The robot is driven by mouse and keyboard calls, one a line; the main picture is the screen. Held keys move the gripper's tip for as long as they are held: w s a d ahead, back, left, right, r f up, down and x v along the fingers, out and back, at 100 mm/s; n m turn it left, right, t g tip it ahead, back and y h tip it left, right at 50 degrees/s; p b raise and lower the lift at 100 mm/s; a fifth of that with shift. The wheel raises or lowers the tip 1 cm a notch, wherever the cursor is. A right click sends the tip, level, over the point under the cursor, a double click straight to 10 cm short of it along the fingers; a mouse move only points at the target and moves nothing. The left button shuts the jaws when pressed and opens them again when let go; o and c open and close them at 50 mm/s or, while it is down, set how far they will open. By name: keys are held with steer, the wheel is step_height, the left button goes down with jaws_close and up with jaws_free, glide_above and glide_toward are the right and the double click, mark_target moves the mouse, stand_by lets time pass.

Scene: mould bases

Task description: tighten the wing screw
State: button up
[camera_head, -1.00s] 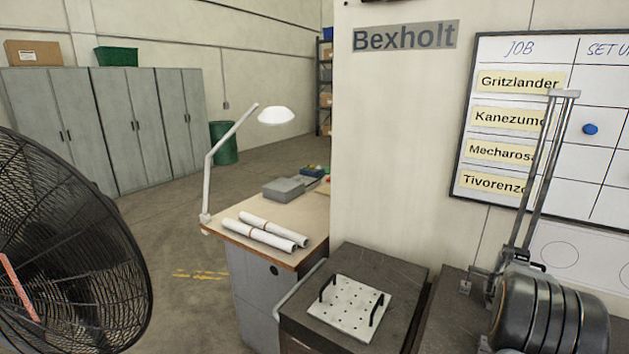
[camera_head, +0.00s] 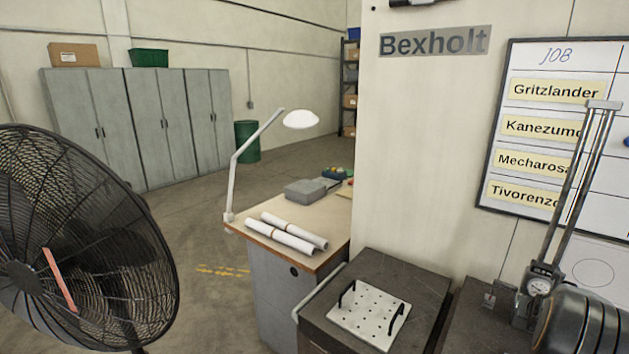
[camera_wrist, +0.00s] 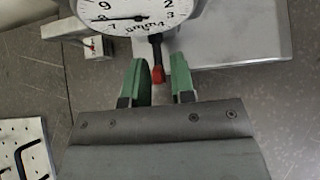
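My gripper (camera_wrist: 160,80) shows in the wrist view with its two green-tipped fingers apart. A dark rod with a red tip (camera_wrist: 158,74) shows in the gap between them, below a round white dial (camera_wrist: 128,12). I cannot tell whether it touches a finger or lies farther off. A small silver block with a red spot (camera_wrist: 93,45) sits left of the dial. In the head view, the dial (camera_head: 540,286) belongs to a gauge with two tall columns (camera_head: 577,185), and the small block (camera_head: 492,299) is left of it. I cannot clearly make out the wing screw.
A white perforated plate with two black handles (camera_head: 370,315) lies on a dark slab (camera_head: 408,278). A wooden bench (camera_head: 265,250) holds paper rolls (camera_head: 287,238) and a lamp (camera_head: 233,180). A large fan (camera_head: 85,240) stands left. A whiteboard (camera_head: 566,235) hangs behind the gauge.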

steer(key=shift+o, duration=0.2)
steer(key=shift+s, duration=0.1)
steer(key=shift+v, duration=2.95)
